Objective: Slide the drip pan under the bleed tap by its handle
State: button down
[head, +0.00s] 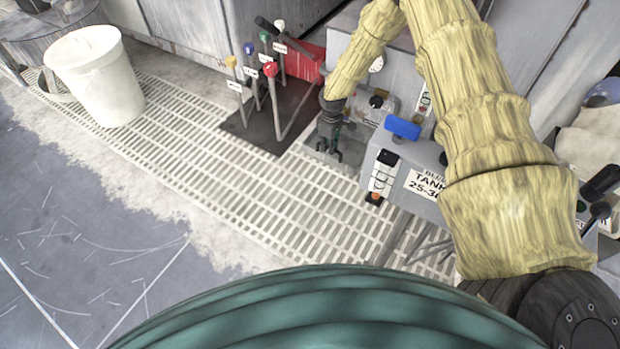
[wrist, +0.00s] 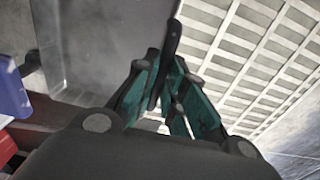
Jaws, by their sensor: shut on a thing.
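The drip pan (head: 319,142) is a shallow grey pan on the slatted floor beside the grey tank box. It fills the upper left in the wrist view (wrist: 105,45). Its dark narrow handle (wrist: 173,38) sticks up between my fingertips. My gripper (head: 334,154) points down at the pan, shut on the handle (wrist: 164,75). The wrist hides much of the pan in the head view. A grey box with a tank label (head: 425,184) and a blue lever-like part (head: 402,128) stands to the right. I cannot tell for certain which part is the bleed tap.
Upright rods with coloured knobs (head: 270,69) stand on a dark plate (head: 265,125) left of my gripper, with a red box (head: 305,62) behind. A white bucket (head: 98,80) stands far left. The slatted floor (head: 285,195) is clear in front.

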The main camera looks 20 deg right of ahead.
jog(key=shift+w+d, duration=0.35)
jog(key=shift+d, duration=0.25)
jog(key=shift+w+d, duration=0.5)
jog(key=shift+d, duration=0.2)
jog(key=c, duration=1.4)
grip_release()
jog(key=shift+r, duration=0.1)
notch_tip(320, 180, up, 12)
jog(key=shift+f, duration=0.1)
